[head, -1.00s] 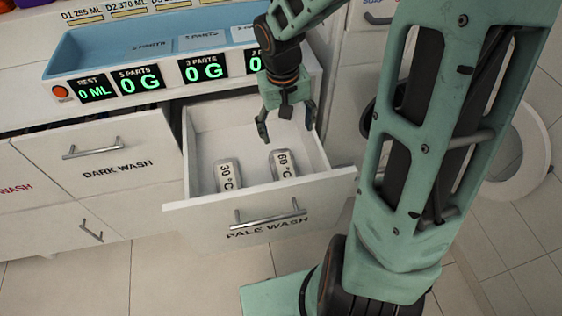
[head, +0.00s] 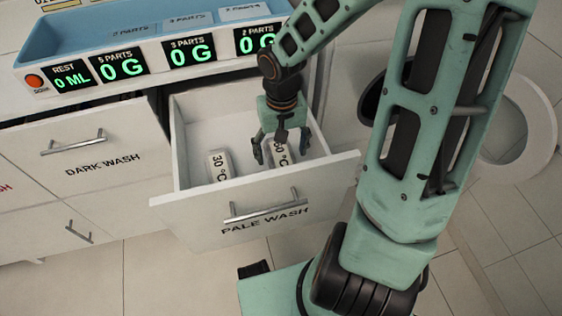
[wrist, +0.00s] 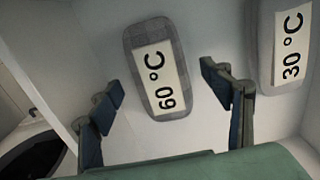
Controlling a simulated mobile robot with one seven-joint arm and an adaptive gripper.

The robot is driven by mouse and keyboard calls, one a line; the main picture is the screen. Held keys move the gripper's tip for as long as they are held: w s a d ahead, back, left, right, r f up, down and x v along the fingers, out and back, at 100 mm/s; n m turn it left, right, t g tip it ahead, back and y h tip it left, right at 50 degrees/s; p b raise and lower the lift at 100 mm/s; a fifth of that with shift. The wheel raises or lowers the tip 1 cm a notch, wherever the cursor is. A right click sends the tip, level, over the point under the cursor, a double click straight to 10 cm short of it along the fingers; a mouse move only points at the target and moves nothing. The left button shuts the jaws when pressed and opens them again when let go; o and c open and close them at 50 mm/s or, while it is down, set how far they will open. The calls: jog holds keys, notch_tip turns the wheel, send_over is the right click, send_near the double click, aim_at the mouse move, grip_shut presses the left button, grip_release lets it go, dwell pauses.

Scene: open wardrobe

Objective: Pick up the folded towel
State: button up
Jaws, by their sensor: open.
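No folded towel is plainly recognisable; the open pale wash drawer (head: 256,211) holds two grey, rounded bundles with white labels, which may be folded cloth. The 30 °C bundle (head: 219,165) lies at the left in the head view and at the upper right in the wrist view (wrist: 264,48). The 60 °C bundle (head: 277,153) lies to its right, partly hidden by my gripper, and shows whole in the wrist view (wrist: 136,36). My gripper (head: 282,156) is open and empty, pointing down over the 60 °C bundle. In the wrist view its fingers (wrist: 165,112) stand either side of that bundle's near end.
A dark wash drawer (head: 90,145) is slightly open at the left. A blue tray (head: 130,42) with lit gram displays stands above. A round white door (head: 520,145) hangs open at the right.

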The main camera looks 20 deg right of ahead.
aim_at(281, 157)
notch_tip(281, 157, down, 3)
jog(key=shift+f+b, duration=0.1)
jog(key=shift+b, duration=0.4)
jog(key=shift+c, duration=0.2)
